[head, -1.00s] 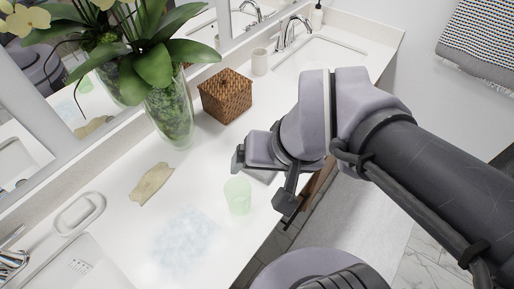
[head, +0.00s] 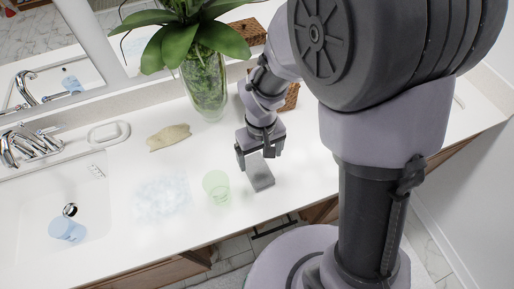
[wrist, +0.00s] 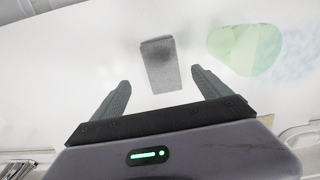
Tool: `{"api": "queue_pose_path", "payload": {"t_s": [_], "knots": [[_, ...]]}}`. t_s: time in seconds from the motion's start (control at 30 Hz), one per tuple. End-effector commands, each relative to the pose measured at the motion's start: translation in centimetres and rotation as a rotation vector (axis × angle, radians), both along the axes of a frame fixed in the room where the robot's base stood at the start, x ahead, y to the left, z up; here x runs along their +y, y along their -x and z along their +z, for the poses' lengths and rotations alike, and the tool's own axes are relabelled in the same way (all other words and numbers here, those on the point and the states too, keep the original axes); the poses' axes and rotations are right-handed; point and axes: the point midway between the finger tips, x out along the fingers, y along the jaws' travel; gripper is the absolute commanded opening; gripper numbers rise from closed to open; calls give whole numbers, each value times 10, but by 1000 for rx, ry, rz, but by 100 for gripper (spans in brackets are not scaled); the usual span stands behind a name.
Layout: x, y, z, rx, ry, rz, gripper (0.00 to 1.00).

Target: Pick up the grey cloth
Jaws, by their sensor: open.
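The wrist view also shows my gripper (wrist: 160,82) open and empty. The cloth's far end is partly covered by the gripper in the head view.
A beige crumpled cloth (head: 168,137), glass plant vase (head: 205,85) and wicker box (head: 292,97) stand behind.

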Motion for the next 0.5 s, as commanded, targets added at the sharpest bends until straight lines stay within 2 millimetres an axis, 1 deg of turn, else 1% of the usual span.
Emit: {"api": "queue_pose_path", "payload": {"t_s": [0.03,0.1,0.27,0.37,0.4,0.5], "knots": [[0,1,-15,3,1,-1,87],[0,0,-24,2,0,-2,87],[2,-1,-37,0,-1,-2,87],[5,-4,-55,1,0,-1,87],[7,-5,-64,2,1,-2,87],[7,-5,-81,2,1,-2,87]]}}
